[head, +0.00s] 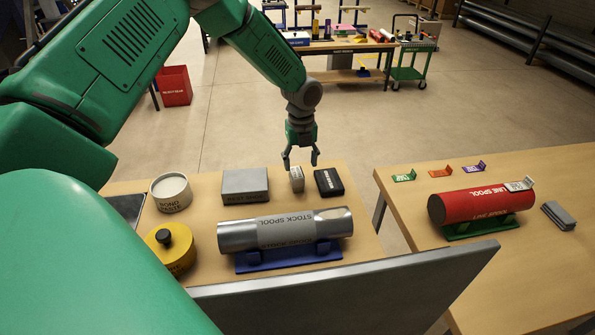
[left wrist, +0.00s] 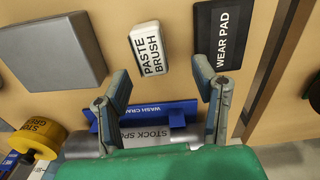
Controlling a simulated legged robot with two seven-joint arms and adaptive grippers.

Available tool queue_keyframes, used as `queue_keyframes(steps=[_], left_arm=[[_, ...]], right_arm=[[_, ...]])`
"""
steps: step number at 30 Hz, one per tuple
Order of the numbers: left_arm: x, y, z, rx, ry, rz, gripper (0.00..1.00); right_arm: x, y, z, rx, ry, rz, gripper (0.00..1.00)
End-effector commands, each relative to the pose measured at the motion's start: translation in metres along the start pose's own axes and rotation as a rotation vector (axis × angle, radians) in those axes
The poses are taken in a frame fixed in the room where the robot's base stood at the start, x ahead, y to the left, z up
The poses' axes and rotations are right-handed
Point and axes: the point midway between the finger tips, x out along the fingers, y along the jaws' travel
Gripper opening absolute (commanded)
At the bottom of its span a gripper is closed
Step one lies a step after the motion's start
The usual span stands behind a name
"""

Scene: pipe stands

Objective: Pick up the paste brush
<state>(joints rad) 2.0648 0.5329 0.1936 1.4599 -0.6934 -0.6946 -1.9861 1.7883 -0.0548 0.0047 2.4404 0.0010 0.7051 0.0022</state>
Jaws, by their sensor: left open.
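The paste brush is a small white block with black lettering. It stands on the near table between a grey block and a black pad in the head view (head: 297,179), and its label reads "PASTE BRUSH" in the left wrist view (left wrist: 150,49). My left gripper (head: 301,163) is open and empty, above and close to the brush in the head view. In the left wrist view the open fingers (left wrist: 167,80) point toward the table, with the brush ahead of them and nearer the left finger. I cannot tell the exact height gap. My right gripper is not in view.
The black wear pad (head: 328,182) lies close to the brush's right, and the grey block (head: 245,186) to its left. A silver stock spool (head: 286,231) on a blue cradle lies nearer me. A white tin (head: 171,192) and yellow pot (head: 170,250) stand left.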

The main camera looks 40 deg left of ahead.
Motion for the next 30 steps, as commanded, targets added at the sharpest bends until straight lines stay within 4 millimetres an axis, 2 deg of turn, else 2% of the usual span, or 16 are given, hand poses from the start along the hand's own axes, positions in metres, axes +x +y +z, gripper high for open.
queue_keyframes(steps=[8, 17, 26, 30], left_arm=[[0.017, 0.005, 0.006, -0.002, 0.004, -0.004, 0.53], [0.056, 0.008, 0.011, -0.001, 0.004, -0.003, 0.53], [0.054, 0.006, 0.008, 0.0, 0.0, -0.002, 0.53], [0.055, 0.007, 0.009, 0.0, 0.002, -0.002, 0.04]], right_arm=[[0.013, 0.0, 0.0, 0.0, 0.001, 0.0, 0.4], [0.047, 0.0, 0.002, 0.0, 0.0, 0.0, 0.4], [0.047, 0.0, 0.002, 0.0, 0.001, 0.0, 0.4], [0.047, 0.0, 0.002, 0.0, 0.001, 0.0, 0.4]])
